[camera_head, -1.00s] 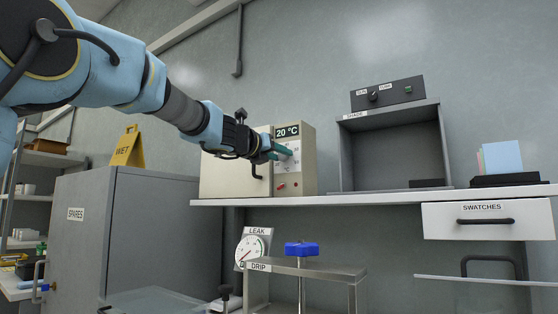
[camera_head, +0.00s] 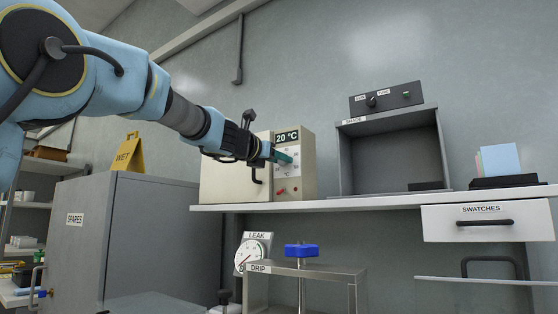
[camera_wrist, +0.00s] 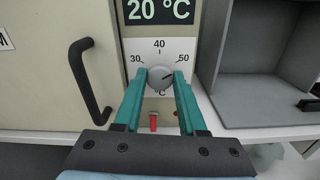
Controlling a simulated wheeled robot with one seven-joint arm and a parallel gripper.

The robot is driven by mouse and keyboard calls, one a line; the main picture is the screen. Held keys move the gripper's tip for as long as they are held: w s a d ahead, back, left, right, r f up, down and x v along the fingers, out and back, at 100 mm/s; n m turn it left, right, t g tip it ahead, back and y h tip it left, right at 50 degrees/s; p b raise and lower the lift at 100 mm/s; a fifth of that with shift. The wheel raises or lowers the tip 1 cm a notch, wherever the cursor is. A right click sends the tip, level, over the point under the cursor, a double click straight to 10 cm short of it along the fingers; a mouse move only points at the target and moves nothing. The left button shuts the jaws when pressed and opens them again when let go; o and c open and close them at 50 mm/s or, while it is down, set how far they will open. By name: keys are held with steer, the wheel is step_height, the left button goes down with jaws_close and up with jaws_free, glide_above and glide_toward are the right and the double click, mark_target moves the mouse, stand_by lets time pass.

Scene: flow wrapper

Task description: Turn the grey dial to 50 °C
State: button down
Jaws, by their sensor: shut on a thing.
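The grey dial (camera_wrist: 160,77) is round and sits on a white scale plate marked 30, 40 and 50, on the front of a beige unit (camera_head: 308,165). Its dark pointer line slants right and slightly up, toward the 50 side. The display (camera_wrist: 160,11) above it reads 20 °C, also in the head view (camera_head: 287,138). My gripper (camera_wrist: 160,76) has its teal fingers on the left and right sides of the dial, shut on it. In the head view my gripper (camera_head: 284,156) hides most of the dial.
A red control (camera_wrist: 153,122) sits below the dial, between my fingers. A dark door handle (camera_wrist: 88,82) stands out at the left. An open grey box (camera_head: 390,155) stands to the right on the white shelf (camera_head: 330,204). A blue-handled valve (camera_head: 301,250) is below.

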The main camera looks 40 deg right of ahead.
steer(key=shift+f, duration=0.1)
steer(key=shift+c, duration=2.4)
jaws_free()
steer(key=shift+a, duration=0.1)
steer(key=b+v, duration=0.2)
steer(key=v, duration=0.8)
steer(key=shift+a, duration=0.3)
steer(key=shift+s, duration=0.1)
